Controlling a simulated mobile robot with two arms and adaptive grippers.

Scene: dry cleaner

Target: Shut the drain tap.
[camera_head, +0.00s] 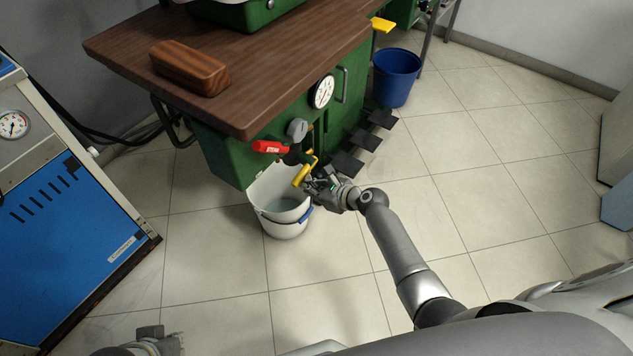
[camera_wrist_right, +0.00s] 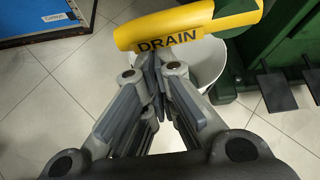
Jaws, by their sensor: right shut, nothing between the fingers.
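The drain tap's yellow handle (camera_head: 303,174) sits low on the front of the green machine, above a white bucket (camera_head: 283,226). In the right wrist view the yellow handle (camera_wrist_right: 180,26) lies across the top and is marked DRAIN. My right gripper (camera_head: 311,184) is shut and empty. Its fingertips (camera_wrist_right: 152,62) are right at the handle's lower edge; I cannot tell whether they touch it. The tap's body is mostly hidden. Only part of my left gripper (camera_head: 150,343) shows at the bottom left edge, away from the tap.
A red STEAM handle (camera_head: 270,147) and a grey dial (camera_head: 297,129) are just above the tap. The wooden tabletop (camera_head: 240,92) overhangs them. Black pedals (camera_head: 363,138) stick out to the right. A blue bucket (camera_head: 397,77) stands behind. The tiled floor right of the pedals is clear.

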